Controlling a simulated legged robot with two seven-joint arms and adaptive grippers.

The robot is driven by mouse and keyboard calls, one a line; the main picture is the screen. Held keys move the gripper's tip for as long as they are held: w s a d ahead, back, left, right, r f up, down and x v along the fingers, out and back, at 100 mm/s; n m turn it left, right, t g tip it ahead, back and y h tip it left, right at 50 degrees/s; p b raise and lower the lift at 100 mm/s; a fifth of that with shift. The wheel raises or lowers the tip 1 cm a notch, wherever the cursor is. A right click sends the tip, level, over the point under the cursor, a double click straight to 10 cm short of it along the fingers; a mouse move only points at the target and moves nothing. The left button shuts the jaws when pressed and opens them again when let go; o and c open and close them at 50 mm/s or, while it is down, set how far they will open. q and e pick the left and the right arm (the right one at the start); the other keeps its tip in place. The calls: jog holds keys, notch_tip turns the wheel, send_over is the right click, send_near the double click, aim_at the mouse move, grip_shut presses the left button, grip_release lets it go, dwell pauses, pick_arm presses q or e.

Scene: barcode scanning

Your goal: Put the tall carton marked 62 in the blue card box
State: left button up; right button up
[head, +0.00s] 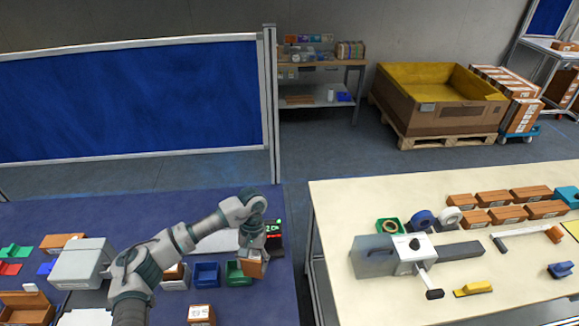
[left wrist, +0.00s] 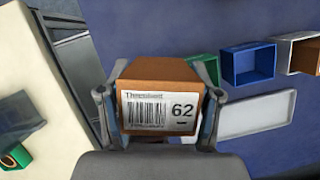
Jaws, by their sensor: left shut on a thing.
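The tall brown carton marked 62 (left wrist: 160,88) fills the middle of the left wrist view, its white barcode label facing the camera. My left gripper (left wrist: 158,105) is shut on it, one finger on each side. In the head view the carton (head: 255,268) hangs below my left gripper (head: 252,250), at the right side of the blue table, by the green box. The blue card box (head: 207,274) stands open just left of the green box; it looks empty in the left wrist view (left wrist: 248,64). My right gripper is not in view.
A green box (head: 236,275) stands between the carton and the blue box. A white box (head: 175,283) holding a carton stands left of the blue box. A white tray (left wrist: 258,115) lies behind. Another carton (head: 201,314) stands in front. A gap separates the cream table (head: 340,215).

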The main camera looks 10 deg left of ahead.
pick_arm(q)
jog(key=a+r+n+h, duration=0.1)
jog(key=a+n, duration=0.2)
jog(key=a, duration=1.4)
jog(key=shift+s+a+f, duration=0.1)
jog(key=shift+f, duration=1.4)
jog(key=shift+s+a+f, duration=0.1)
jog(key=shift+a+f, duration=0.05)
jog(key=shift+f, duration=1.4)
jog(key=shift+s+a+f, duration=0.1)
jog(key=shift+f, duration=1.4)
jog(key=shift+d, duration=0.2)
jog(key=o, duration=1.3)
jog(key=shift+o, duration=0.2)
jog(key=shift+a, duration=0.1)
jog(key=shift+a, duration=0.1)
